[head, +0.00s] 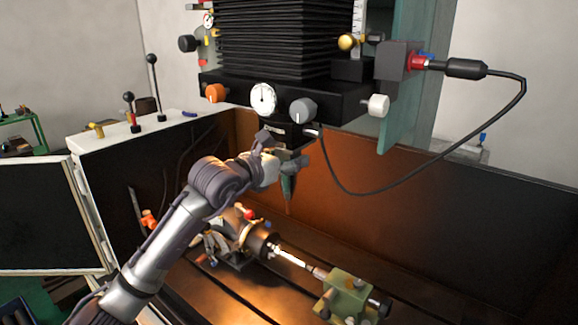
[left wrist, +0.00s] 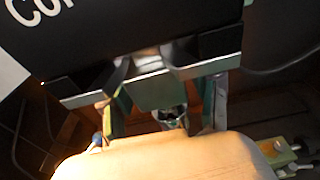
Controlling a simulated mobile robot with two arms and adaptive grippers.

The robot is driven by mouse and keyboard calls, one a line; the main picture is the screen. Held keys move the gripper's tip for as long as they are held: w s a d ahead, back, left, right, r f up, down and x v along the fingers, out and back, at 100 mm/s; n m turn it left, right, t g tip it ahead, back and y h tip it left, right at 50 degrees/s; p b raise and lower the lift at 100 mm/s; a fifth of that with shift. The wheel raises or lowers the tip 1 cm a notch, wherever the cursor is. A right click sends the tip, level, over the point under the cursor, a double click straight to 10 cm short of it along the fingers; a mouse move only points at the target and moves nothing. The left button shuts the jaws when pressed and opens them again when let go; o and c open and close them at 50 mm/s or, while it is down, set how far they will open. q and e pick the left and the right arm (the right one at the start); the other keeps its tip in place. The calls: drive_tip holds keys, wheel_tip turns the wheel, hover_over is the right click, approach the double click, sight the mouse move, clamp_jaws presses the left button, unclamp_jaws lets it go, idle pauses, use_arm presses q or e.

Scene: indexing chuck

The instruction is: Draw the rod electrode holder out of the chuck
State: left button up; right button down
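The chuck (head: 287,132) is a dark block under the black machine head. In the left wrist view a black block with white lettering (left wrist: 130,35), seemingly the chuck, fills the top. Below the chuck in the head view hangs a greenish tapered part with a thin tip (head: 288,187), apparently the rod electrode holder. My left gripper (head: 284,151) is at the holder's top, just under the chuck, with a dark finger on each side. Its fingers also show in the left wrist view (left wrist: 150,82). Whether they touch the holder is unclear. My right gripper is out of view.
Below are a tilted spindle fixture (head: 236,236) and a green block (head: 347,297) on the slotted bed. A dark cable (head: 437,140) loops at the right. Knobs and a dial gauge (head: 263,98) sit on the head. Tank walls (head: 400,185) enclose the space.

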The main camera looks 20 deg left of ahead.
use_arm(q)
clamp_jaws()
drive_tip(key=shift+r, duration=0.2)
drive_tip(key=shift+s+a+f, duration=0.1)
drive_tip(key=shift+s+a, duration=0.05)
drive_tip(key=f+b+v, duration=0.1)
drive_tip(key=b+v, duration=0.3)
drive_tip(key=v, duration=0.4)
drive_tip(key=shift+s, duration=0.3)
idle(1.3)
drive_tip(key=shift+a, duration=0.1)
drive_tip(key=shift+s+f, duration=0.1)
